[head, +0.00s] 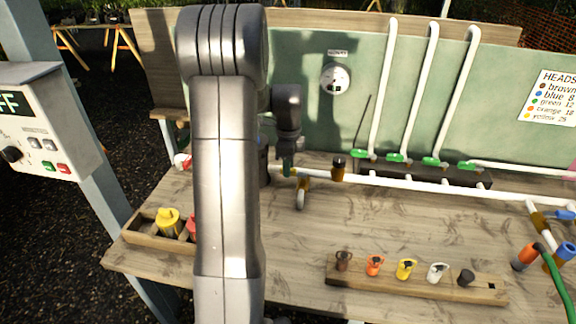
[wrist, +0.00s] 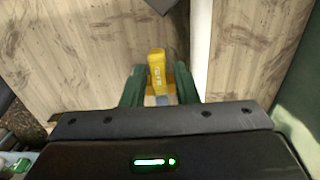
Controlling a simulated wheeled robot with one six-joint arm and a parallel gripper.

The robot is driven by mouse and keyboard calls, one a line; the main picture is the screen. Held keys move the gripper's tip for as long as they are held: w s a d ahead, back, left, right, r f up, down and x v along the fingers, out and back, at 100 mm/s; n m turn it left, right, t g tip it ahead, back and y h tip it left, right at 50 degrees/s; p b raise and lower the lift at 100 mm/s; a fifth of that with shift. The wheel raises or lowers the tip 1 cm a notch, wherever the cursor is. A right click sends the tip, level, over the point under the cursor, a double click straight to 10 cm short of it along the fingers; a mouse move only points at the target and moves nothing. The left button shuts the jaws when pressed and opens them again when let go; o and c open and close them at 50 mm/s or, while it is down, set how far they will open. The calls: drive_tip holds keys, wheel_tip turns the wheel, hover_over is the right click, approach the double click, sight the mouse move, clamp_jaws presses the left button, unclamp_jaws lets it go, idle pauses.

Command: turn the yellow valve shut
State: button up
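The yellow valve handle (wrist: 157,68) stands between the two green fingers of my gripper (wrist: 159,85) in the wrist view. A narrow gap shows beside the handle, so the fingers look open around it rather than shut on it. The handle lies roughly in line with the fingers. In the head view my gripper (head: 287,168) is low over the bench at the left end of the white pipe, partly hidden by my arm. A yellow-orange fitting (head: 304,173) shows just right of the fingers; the valve's body is mostly hidden.
A white pipe (head: 420,184) runs right along the bench, with a brown-capped fitting (head: 338,168) close by. Upright pipes with green valves (head: 363,154) and a gauge (head: 335,78) stand behind. A wooden rack (head: 430,288) of coloured heads is in front. The middle bench is clear.

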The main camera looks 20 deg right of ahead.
drive_tip(key=shift+o, duration=0.7)
wheel_tip(320, 180, up, 14)
drive_tip(key=shift+b, duration=0.4)
drive_tip(key=shift+f, duration=0.2)
wheel_tip(320, 180, down, 14)
drive_tip(key=shift+r+p, duration=0.1)
drive_tip(key=shift+p, duration=0.3)
drive_tip(key=shift+s, duration=0.1)
drive_tip(key=shift+r, duration=0.15)
